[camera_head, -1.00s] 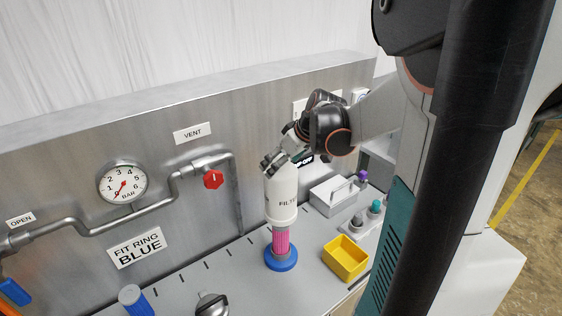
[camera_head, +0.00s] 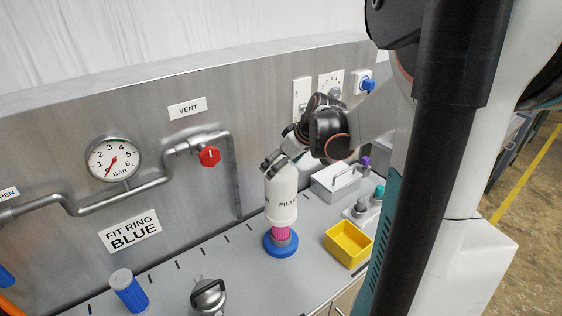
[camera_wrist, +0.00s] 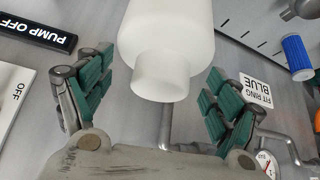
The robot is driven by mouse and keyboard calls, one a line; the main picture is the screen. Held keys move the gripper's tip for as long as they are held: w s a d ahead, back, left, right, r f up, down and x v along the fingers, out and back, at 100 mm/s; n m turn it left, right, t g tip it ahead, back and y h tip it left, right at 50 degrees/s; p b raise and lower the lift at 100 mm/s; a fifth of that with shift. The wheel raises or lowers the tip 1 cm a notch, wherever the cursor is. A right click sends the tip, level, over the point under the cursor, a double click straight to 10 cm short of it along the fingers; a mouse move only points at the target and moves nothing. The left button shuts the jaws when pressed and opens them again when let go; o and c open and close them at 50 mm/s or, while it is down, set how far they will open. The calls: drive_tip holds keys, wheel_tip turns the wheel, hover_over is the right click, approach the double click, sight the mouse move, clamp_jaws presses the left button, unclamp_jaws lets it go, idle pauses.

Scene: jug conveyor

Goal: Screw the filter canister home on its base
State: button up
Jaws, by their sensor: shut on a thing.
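The white filter canister (camera_head: 281,200), marked with partly hidden lettering, stands upright over the pink filter element (camera_head: 281,234). The element rises from a round blue base (camera_head: 281,247) on the worktop. A short pink band shows between the canister's lower rim and the base, so the two are apart. My gripper (camera_head: 273,162) is shut on the canister's top end from above. In the wrist view the canister (camera_wrist: 165,40) and its narrower neck lie between the green-padded fingers; their contact with it is not clear there.
The red vent valve (camera_head: 210,156) and gauge (camera_head: 114,159) are on the back panel.

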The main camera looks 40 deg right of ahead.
drive_tip(key=shift+f+b, duration=3.5)
drive_tip(key=shift+f, duration=1.1)
drive_tip(key=shift+f+b, duration=1.55)
drive_tip(key=shift+f, duration=0.2)
drive_tip(key=o, duration=0.8)
drive_tip(key=c, duration=0.6)
drive_tip(key=m+h, duration=0.1)
drive_tip(key=m, duration=0.1)
drive_tip(key=shift+m+h, duration=0.3)
drive_tip(key=shift+m, duration=0.1)
drive_tip(key=shift+c, duration=0.2)
drive_tip(key=shift+m+h, duration=0.4)
drive_tip(key=shift+m, duration=0.2)
